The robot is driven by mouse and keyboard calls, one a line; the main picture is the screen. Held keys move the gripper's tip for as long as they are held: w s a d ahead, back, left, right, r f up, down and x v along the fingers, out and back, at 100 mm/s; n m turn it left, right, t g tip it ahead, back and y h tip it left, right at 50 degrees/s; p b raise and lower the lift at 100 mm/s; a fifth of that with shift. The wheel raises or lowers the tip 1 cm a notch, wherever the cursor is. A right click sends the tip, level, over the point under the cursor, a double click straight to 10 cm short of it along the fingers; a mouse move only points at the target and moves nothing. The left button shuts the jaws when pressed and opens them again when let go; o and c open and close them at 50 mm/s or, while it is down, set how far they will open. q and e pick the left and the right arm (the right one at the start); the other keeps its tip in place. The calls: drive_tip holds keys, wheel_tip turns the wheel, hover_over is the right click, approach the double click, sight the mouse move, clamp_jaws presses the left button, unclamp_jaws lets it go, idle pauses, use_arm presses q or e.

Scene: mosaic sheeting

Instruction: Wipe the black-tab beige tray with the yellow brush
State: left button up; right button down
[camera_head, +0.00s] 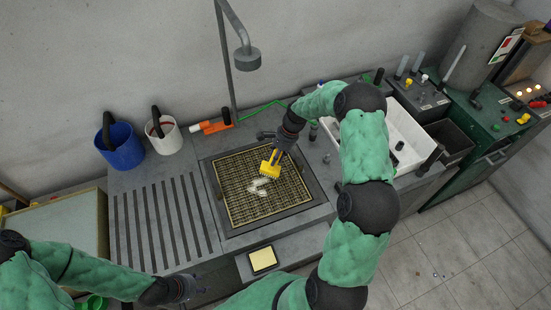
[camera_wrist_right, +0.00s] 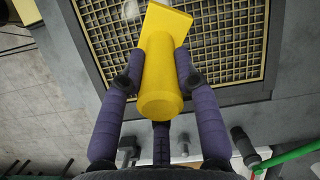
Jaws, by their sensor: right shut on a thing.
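The yellow brush (camera_head: 270,163) is in my right gripper (camera_head: 278,149), whose fingers are shut on its handle. The wrist view shows the brush (camera_wrist_right: 165,30) between the two fingers (camera_wrist_right: 160,62). A square beige-rimmed tray with a grid (camera_head: 237,168) sits in a dark frame on the counter; it also shows in the wrist view (camera_wrist_right: 235,45). The brush is over its upper right part; I cannot tell whether it touches. A whitish patch (camera_head: 260,186) lies on the grid just below the brush. No black tab is clear. My left gripper (camera_head: 190,288) is at the lower left, its jaws unclear.
A blue bucket (camera_head: 120,148) and a white bucket (camera_head: 164,136) stand at the back left. A small pale yellow pad in a dark holder (camera_head: 263,259) is at the front. A white sink (camera_head: 405,140) is on the right. A tap post rises behind the grid.

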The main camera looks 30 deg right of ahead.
sight(276, 151)
drive_tip(key=shift+p+v, duration=0.45)
drive_tip(key=shift+v, duration=0.45)
drive_tip(key=shift+w+a+r+p, duration=0.1)
drive_tip(key=shift+a+r+p, duration=0.1)
drive_tip(key=shift+r, duration=0.2)
drive_tip(key=shift+a+r+p, duration=0.1)
drive_tip(key=shift+r+p, duration=0.1)
drive_tip(key=shift+r, duration=0.2)
